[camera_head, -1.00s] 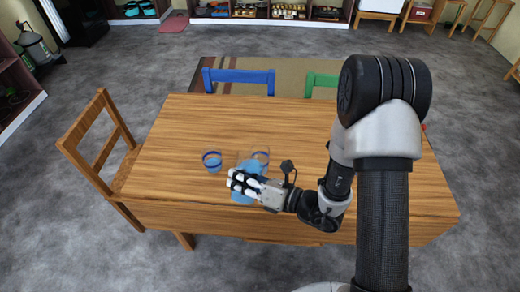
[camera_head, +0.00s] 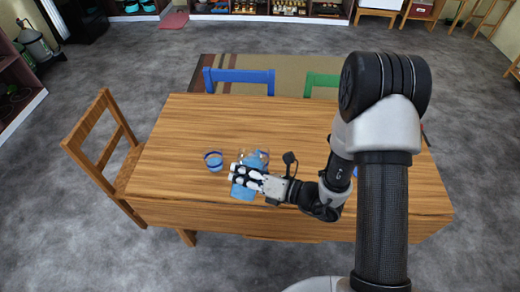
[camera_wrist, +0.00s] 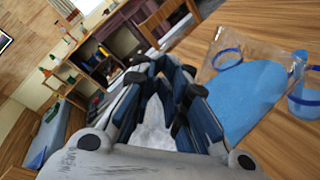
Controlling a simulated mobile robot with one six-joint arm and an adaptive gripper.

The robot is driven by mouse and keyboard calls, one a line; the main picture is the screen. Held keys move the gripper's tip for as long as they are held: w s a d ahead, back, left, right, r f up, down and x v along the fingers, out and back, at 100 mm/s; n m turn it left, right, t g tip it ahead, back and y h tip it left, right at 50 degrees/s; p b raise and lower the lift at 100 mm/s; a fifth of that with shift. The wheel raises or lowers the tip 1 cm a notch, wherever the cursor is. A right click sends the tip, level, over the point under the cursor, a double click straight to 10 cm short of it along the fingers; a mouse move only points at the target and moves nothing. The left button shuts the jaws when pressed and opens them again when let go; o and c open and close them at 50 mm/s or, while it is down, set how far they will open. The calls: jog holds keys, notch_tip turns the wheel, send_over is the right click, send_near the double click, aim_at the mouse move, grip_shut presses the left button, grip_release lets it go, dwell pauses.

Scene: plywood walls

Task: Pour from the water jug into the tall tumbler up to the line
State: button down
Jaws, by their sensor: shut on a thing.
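My gripper (camera_head: 243,179) is shut on the water jug (camera_head: 243,192), a clear vessel holding blue water, above the near side of the table. In the wrist view the jug (camera_wrist: 245,98) fills the right side beside my fingers (camera_wrist: 175,85), and its water lies slanted to the jug's clear walls. A clear tumbler with a blue ring (camera_head: 214,161) stands to the left, with light blue inside. A second ringed tumbler (camera_head: 262,154) stands just behind the jug, partly hidden. In the wrist view one ringed tumbler (camera_wrist: 304,98) shows blue inside at the right edge. I cannot tell its exact level.
The wooden table (camera_head: 330,125) is clear behind and left of the tumblers. A wooden chair (camera_head: 105,150) stands at its left end. A blue chair (camera_head: 238,77) and a green chair (camera_head: 318,80) stand at the far side.

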jog(key=shift+w+d+r+m+g+p, duration=0.15)
jog(key=shift+w+r+m+p, duration=0.15)
jog(key=shift+r+p, duration=0.3)
jog(key=shift+w+r+m+g+p, duration=0.2)
jog(key=shift+r+m+p, duration=0.15)
jog(key=shift+p, duration=0.45)
dwell(1.3)
